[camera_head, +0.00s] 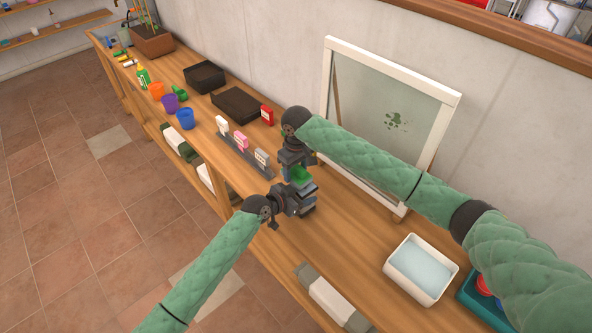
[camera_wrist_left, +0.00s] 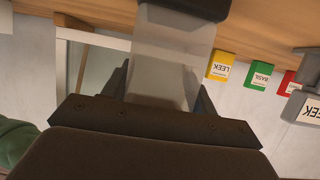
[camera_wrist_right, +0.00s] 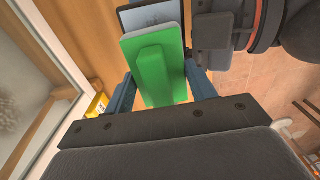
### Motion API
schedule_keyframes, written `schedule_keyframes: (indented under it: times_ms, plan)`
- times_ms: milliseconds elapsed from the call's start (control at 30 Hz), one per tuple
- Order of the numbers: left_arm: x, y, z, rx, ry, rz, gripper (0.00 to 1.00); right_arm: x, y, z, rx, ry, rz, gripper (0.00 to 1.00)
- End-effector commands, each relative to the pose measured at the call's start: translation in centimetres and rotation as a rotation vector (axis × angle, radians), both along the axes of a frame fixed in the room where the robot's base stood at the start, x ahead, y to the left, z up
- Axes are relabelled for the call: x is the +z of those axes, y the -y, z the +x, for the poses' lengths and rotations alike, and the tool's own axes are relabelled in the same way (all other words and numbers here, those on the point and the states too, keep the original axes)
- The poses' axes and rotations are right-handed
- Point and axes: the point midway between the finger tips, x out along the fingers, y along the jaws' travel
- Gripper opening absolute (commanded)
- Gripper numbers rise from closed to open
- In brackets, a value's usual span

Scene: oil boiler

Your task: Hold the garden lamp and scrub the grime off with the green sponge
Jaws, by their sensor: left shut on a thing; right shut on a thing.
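The garden lamp, with a pale translucent body (camera_wrist_left: 172,65) and a dark end, is between the fingers of my left gripper (camera_wrist_left: 165,90). My left gripper (camera_head: 302,205) is shut on it above the bench; little of the lamp shows in the head view. The green sponge (camera_wrist_right: 158,65) is held by my right gripper (camera_wrist_right: 160,90), just above and behind the left one in the head view (camera_head: 300,176). In the right wrist view, the sponge overlaps the lamp's dark-framed flat face (camera_wrist_right: 150,14). I cannot tell whether they touch. No grime is clearly visible on the lamp.
A white-framed pane (camera_head: 385,110) with a green smear leans at the wall. A white basin of water (camera_head: 448,281) and a teal crate (camera_head: 473,299) stand at right. A packet rack (camera_head: 232,148), dark trays (camera_head: 236,105) and coloured cups (camera_head: 185,119) stand left along the bench.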

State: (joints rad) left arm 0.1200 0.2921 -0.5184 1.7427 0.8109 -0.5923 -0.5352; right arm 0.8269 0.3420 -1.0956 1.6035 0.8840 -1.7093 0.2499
Motion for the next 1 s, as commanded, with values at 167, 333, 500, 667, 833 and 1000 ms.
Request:
schedule_keyframes:
  times_ms: [167,333,500,667,833,1000]
  plan:
    - [0.0,-0.1,0.1,0.001,0.0,0.0,0.25,1.4,0.0,0.0,0.001,0.001,0.001,0.27]
    - [0.1,-0.1,0.1,0.001,0.001,0.001,0.25,2.7,0.0,0.0,0.001,0.001,0.001,0.27]
    - [0.1,-0.1,0.1,0.001,0.002,0.0,0.25,4.1,0.0,0.1,0.001,0.001,-0.001,0.27]
    - [0.1,-0.1,0.1,0.001,0.002,0.0,0.25,5.3,0.0,0.0,0.002,0.001,0.0,0.27]
    - [0.1,-0.1,0.1,0.001,0.002,0.0,0.25,5.7,0.1,0.0,0.001,-0.001,-0.001,0.27]
    - [0.1,-0.1,0.1,0.001,0.002,0.0,0.25,5.7,0.1,0.0,0.001,-0.001,-0.001,0.27]
